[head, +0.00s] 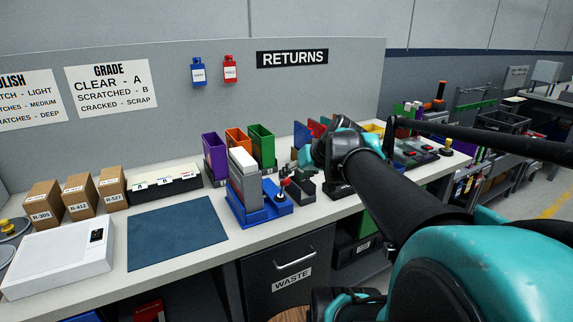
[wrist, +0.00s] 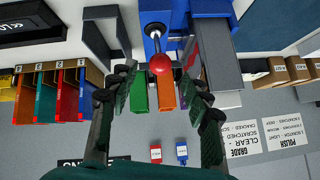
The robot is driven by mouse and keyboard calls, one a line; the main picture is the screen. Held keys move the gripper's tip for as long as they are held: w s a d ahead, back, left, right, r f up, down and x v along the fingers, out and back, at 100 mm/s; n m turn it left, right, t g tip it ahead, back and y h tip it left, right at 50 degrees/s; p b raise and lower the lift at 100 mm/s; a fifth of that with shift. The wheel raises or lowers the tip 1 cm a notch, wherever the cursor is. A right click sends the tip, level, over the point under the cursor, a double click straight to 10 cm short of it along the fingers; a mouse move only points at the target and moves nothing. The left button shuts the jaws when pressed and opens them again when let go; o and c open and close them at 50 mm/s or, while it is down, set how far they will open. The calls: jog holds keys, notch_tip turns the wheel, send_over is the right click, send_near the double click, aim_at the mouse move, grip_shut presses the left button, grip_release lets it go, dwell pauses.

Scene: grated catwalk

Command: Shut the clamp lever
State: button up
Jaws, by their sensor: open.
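The clamp fixture (head: 262,212) is a blue base on the bench, holding an upright grey slab (head: 244,183) with a white top. Its lever has a red ball knob (head: 284,184), partly crowded by my gripper in the head view. In the wrist view the red knob (wrist: 160,64) tops a short metal rod rising from the blue base (wrist: 158,12). My gripper (wrist: 158,80) is open, with one dark finger on each side of the knob's line. The knob shows near the fingertips, in the gap; I cannot tell its depth between them. Nothing is held.
Purple, orange and green bins (head: 237,145) stand behind the fixture. A blue mat (head: 178,238) lies to its left, and a dark grey holder (head: 302,190) stands close on its right. Cardboard boxes (head: 77,197) and a white case (head: 58,258) are farther left. The mat area is clear.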

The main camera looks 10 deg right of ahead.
jog(key=v, duration=0.7)
jog(key=shift+s, duration=0.15)
